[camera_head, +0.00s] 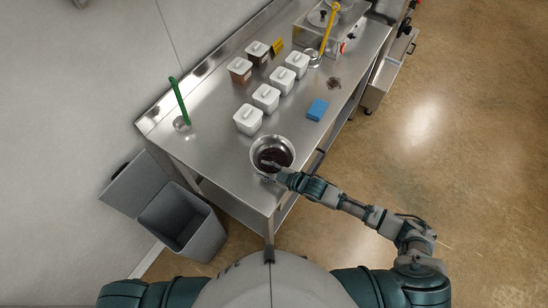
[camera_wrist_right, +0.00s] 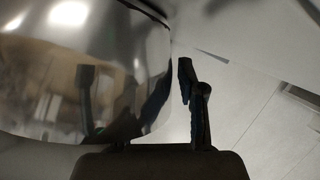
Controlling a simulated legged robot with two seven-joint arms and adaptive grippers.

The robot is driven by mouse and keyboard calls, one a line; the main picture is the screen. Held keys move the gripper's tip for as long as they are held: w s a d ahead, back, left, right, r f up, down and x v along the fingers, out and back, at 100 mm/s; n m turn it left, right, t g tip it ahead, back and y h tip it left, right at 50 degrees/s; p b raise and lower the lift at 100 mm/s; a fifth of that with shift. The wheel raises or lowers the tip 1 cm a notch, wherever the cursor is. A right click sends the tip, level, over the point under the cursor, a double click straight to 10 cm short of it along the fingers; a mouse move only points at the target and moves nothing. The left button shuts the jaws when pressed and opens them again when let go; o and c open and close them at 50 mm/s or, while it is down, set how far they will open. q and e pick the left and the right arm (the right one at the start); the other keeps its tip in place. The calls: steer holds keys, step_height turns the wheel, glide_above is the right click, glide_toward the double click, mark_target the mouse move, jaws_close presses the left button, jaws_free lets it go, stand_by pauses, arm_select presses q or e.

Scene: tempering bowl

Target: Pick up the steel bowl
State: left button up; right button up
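The steel bowl (camera_head: 287,142), round and shiny with dark contents, stands near the table's front end in the head view. My right gripper (camera_head: 268,165) is at its near rim, with a dark finger reaching over the bowl's inside. In the right wrist view the bowl's mirror-like wall (camera_wrist_right: 90,60) fills the upper left. One finger of my right gripper (camera_wrist_right: 165,100) shows just right of the wall, with a narrow gap between. The other finger is mostly hidden behind the bowl. The right gripper looks open around the wall. My left gripper is not in view.
Several white lidded containers (camera_head: 266,98) stand in rows behind the bowl. A blue sponge (camera_head: 317,110) lies to the right. A green-handled tool (camera_head: 179,100) is at the left, and a grey bin (camera_head: 190,235) stands below the table's left end.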

steer(key=shift+a, duration=0.35)
steer(key=shift+c, duration=0.6)
steer(key=shift+a, duration=0.2)
jaws_close()
steer(key=shift+d, duration=0.25)
